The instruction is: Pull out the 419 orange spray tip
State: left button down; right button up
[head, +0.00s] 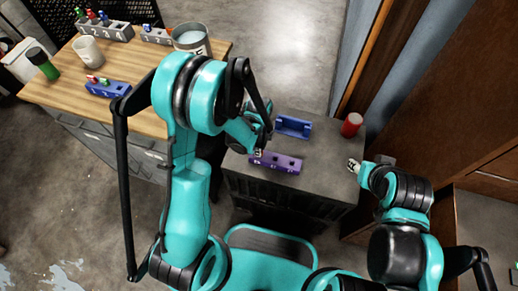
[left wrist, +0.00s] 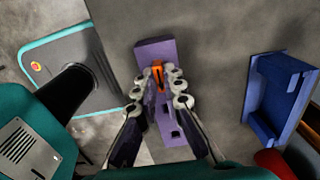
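The orange spray tip (left wrist: 158,76) stands in the purple holder (left wrist: 152,50), near one end of it, in the left wrist view. The purple holder (head: 285,162) lies on the dark cabinet top in the head view; the orange tip cannot be made out there. My left gripper (left wrist: 158,88) is over the holder with its fingers on either side of the orange tip. Gaps show between the tip and both fingers, so it is open. In the head view my left gripper (head: 257,153) is at the holder's left end. My right gripper (head: 354,166) is by the cabinet's right edge; its opening is too small to tell.
A blue open tray (head: 293,126) lies behind the purple holder. A red can (head: 351,125) stands at the cabinet's back right. The wooden table (head: 60,90) at left holds number-marked tip holders, a white mug (head: 88,51), a green bottle (head: 43,64) and a metal can (head: 191,40).

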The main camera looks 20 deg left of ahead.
pick_arm(q)
jog(key=shift+r+p, duration=0.4)
jog(key=shift+r, duration=0.3)
dwell(0.3)
jog(key=shift+r+p, duration=1.7)
jog(key=shift+r, duration=0.75)
